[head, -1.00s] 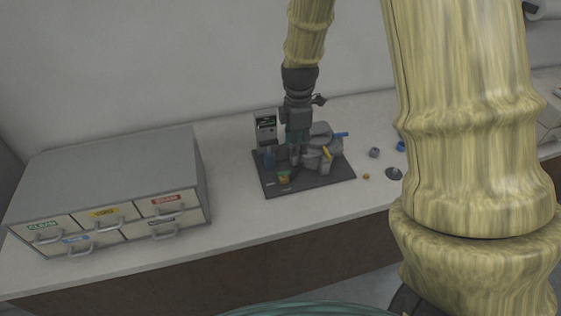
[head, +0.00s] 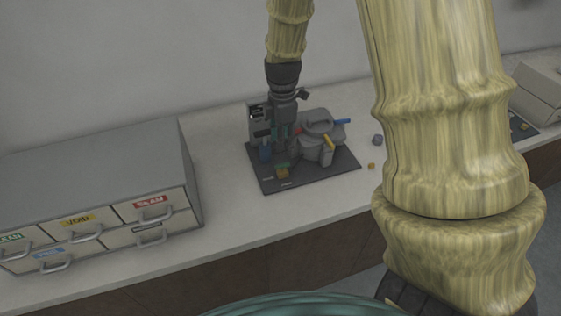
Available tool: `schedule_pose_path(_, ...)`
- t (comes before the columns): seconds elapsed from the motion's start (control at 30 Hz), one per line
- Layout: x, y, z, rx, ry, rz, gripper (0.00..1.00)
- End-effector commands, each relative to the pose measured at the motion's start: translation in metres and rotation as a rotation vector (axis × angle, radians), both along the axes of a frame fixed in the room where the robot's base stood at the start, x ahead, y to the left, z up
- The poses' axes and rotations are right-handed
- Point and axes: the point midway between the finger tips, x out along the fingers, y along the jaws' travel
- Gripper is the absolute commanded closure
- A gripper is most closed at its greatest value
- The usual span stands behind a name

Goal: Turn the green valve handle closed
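The mounting press (head: 318,130) is a grey machine with a rounded top on a dark base plate (head: 312,178). My gripper (head: 281,146) points down above the plate, behind and above the green piece, left of the press body. It appears apart from the green piece. Its fingertips are small and dark here, so their opening is unclear.
Red (head: 297,131), yellow (head: 329,142) and blue (head: 342,121) levers are on the press. A label drawer cabinet (head: 150,165) stands left. Small loose parts, including a grey nut (head: 377,139), lie right. The bench between cabinet and plate is clear.

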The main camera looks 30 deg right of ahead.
Motion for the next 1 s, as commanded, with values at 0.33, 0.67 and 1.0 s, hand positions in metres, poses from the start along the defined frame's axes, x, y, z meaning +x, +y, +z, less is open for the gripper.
schedule_pose_path(0.33, 0.000, 0.000, -0.037, 0.000, 0.002, -0.001, 0.68)
schedule_pose_path(0.67, 0.000, 0.001, -0.073, 0.000, 0.003, 0.002, 0.68)
schedule_pose_path(1.0, 0.001, 0.001, -0.096, 0.000, 0.000, 0.002, 0.68)
